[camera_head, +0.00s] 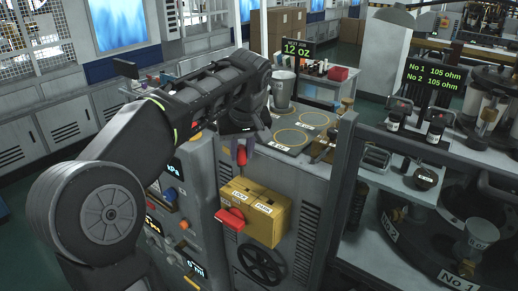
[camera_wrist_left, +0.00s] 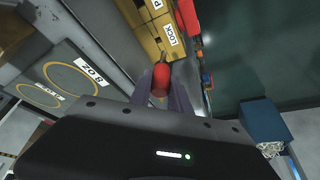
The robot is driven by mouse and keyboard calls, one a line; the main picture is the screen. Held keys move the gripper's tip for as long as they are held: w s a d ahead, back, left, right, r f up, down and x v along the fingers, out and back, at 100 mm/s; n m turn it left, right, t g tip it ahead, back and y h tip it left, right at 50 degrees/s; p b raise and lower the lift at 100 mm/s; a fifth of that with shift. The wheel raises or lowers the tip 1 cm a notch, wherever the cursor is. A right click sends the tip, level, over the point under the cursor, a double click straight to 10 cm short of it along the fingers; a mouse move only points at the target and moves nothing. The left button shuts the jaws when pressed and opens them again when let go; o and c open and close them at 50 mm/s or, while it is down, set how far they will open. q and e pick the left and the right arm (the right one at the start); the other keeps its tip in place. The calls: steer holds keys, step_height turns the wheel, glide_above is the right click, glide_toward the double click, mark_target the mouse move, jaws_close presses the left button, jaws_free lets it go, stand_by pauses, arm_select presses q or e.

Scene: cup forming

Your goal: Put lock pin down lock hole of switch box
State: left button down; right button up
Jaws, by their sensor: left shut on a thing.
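The switch box (camera_head: 262,214) is a yellow box on the front of the grey machine cabinet, with LOCK and another label on its top face. It also shows at the top of the left wrist view (camera_wrist_left: 155,32). A red lever (camera_head: 230,218) sticks out of its front. My left gripper (camera_head: 242,155) is above the box's left part, shut on the red lock pin (camera_head: 242,160). In the left wrist view the pin (camera_wrist_left: 161,80) is between the fingertips, close to the LOCK label. The lock hole cannot be made out. My right gripper is not in view.
A metal cup (camera_head: 284,88) stands on the cabinet top behind my gripper, beside ringed pads (camera_head: 290,137). A handwheel (camera_head: 262,265) is below the switch box. A grey post (camera_head: 338,190) and a shelf with devices stand to the right.

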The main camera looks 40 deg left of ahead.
arm_select(q)
steer(key=shift+w+a+r, duration=0.15)
steer(key=shift+w+a, duration=0.05)
steer(key=shift+a, duration=0.2)
steer(key=shift+w+d+r+m+t, duration=0.1)
steer(key=shift+w+d+m+t, duration=0.25)
steer(key=shift+w+m, duration=0.35)
steer(key=shift+f, duration=0.25)
steer(key=shift+f+b, duration=3.65)
steer(key=shift+f, duration=0.45)
steer(key=c, duration=1.1)
jaws_free()
steer(key=shift+c, duration=0.2)
